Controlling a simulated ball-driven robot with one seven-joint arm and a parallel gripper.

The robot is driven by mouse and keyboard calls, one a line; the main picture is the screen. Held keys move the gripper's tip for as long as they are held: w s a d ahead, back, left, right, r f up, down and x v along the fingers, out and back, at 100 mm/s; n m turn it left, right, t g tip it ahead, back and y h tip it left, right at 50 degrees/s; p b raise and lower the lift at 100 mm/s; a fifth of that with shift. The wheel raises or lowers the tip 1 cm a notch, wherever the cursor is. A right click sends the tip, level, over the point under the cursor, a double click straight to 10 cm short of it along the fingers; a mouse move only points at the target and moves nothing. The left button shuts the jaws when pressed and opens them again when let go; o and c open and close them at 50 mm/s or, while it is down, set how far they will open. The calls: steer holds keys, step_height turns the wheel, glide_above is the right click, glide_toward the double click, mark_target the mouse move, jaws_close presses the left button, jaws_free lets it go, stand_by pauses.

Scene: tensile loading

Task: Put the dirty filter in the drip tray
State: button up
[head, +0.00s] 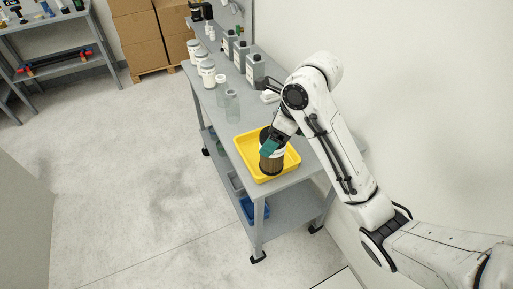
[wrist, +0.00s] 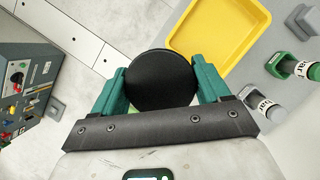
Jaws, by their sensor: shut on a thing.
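The dirty filter (head: 271,167) is a cylinder with a brown pleated body and a dark top. My gripper (head: 272,147) is shut on it, with teal fingers on its two sides. In the wrist view the filter's round black end (wrist: 162,80) sits between the fingers and hides what lies behind it. The yellow drip tray (head: 243,153) lies on the grey cart. In the head view the filter overlaps the tray's front part; I cannot tell whether it touches it. In the wrist view the tray (wrist: 215,35) is up and right of the filter, and its visible floor is empty.
Clear jars (head: 232,106), white-lidded jars (head: 208,74) and grey bottles (head: 255,69) stand on the cart behind the tray. A blue bin (head: 256,210) is on the lower shelf. A wall runs along the right. Cardboard boxes (head: 140,35) and a shelf are farther back.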

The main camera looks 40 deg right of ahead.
steer(key=shift+w+d, duration=0.2)
steer(key=shift+w, duration=0.45)
steer(key=w+d+f, duration=0.8)
steer(key=w+f, duration=0.2)
steer(key=f, duration=0.2)
steer(key=shift+d+f, duration=0.4)
stand_by(0.4)
steer(key=shift+f, duration=0.15)
